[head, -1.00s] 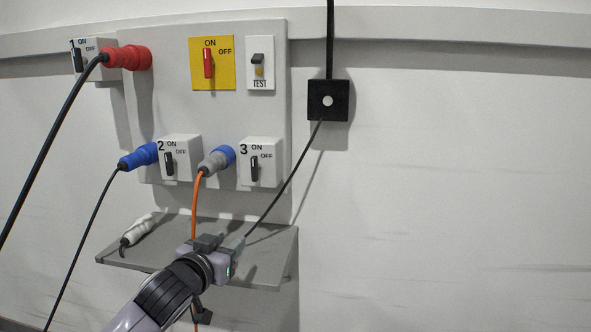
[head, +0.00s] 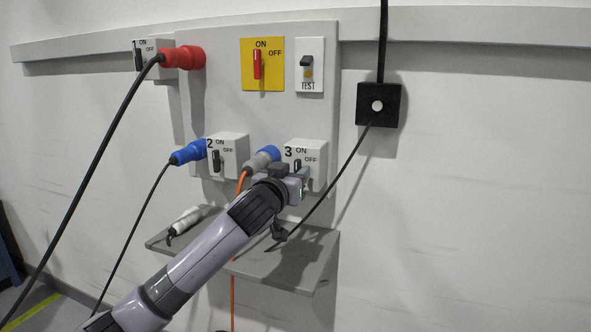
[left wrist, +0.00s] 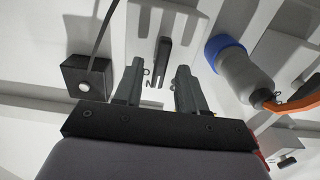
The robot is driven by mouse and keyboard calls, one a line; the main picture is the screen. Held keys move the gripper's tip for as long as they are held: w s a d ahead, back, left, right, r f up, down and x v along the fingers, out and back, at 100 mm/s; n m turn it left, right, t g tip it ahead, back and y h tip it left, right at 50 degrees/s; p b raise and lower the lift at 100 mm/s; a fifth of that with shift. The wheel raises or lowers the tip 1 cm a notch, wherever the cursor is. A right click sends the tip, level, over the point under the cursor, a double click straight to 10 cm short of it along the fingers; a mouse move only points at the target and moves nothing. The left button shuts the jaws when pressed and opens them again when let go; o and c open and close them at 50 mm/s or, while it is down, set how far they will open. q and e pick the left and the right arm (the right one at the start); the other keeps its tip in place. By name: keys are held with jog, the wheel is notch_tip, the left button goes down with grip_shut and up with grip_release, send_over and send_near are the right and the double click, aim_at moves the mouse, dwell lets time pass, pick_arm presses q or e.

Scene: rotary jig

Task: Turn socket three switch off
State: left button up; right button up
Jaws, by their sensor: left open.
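The socket three box (head: 317,153) is white, marked 3, ON and OFF, at the lower right of the panel. Its dark switch handle (head: 298,166) looks upright, under the ON mark, with its lower part hidden by my gripper. My left gripper (head: 299,181) is at the front of this box, low by the switch. In the left wrist view, my gripper (left wrist: 158,70) is open, with its two fingers apart and nothing held. The dark switch handle (left wrist: 163,55) shows between and beyond the fingertips, on the pale box face (left wrist: 193,30). Contact cannot be told. My right gripper is not in view.
A blue-and-grey plug (head: 262,158) with an orange cable enters box three's left side. Socket two (head: 228,155) is farther left. A grey shelf (head: 310,262) is below my gripper, and a black cable hangs from the black box (head: 378,105). The wall at right is clear.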

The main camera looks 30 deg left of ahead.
pick_arm(q)
jog(key=shift+w+a, duration=0.1)
jog(key=shift+w, duration=0.5)
jog(key=shift+c, duration=0.3)
grip_shut()
jog(key=shift+m, duration=0.4)
jog(key=m, duration=1.7)
jog(key=shift+d+f, duration=0.3)
jog(key=shift+m, duration=0.3)
